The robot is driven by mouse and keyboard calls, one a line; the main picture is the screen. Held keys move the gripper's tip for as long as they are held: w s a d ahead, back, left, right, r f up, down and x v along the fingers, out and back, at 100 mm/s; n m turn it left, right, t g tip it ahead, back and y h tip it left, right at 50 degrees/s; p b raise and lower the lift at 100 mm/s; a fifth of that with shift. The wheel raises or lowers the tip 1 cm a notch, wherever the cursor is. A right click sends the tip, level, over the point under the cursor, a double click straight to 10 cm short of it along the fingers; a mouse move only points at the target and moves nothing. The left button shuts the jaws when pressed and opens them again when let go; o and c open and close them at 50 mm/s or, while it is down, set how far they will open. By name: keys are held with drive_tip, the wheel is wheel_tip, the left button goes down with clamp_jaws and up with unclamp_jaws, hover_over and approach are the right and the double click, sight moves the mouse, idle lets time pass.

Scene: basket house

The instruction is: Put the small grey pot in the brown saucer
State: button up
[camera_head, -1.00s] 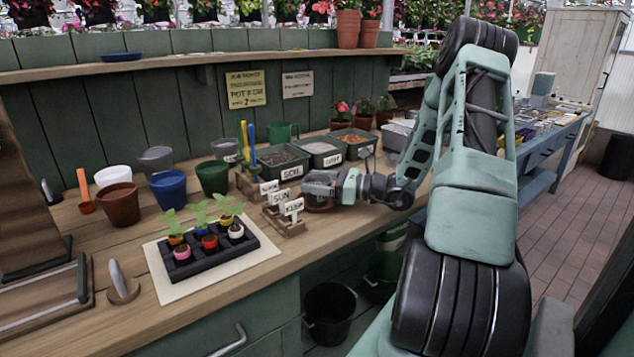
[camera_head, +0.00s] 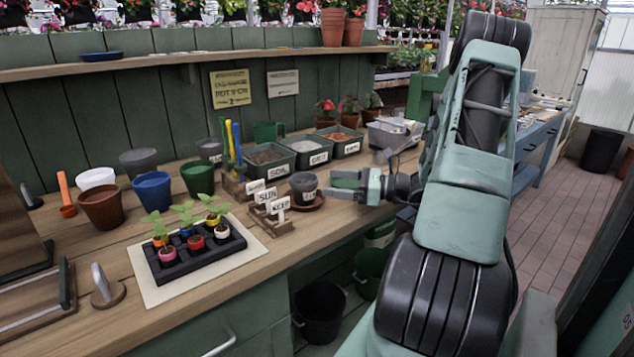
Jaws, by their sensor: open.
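The small grey pot (camera_head: 304,188) stands upright in the brown saucer (camera_head: 319,204), near the front of the wooden bench behind the small sign blocks. It carries a pale label, and the saucer's rim shows to its right and front. My gripper (camera_head: 334,186) is just to the right of the pot, with its fingers pointing left toward it. The jaws are open and empty, and a small gap seems to lie between fingertips and pot.
A stand of white signs (camera_head: 272,205) is close in front-left of the pot. Bins of soil and grit (camera_head: 270,158) stand behind it. A black seedling tray (camera_head: 200,252) and several coloured pots stand to the left. A grey tub (camera_head: 395,133) stands behind my gripper.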

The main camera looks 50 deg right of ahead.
drive_tip(key=shift+v, duration=1.6)
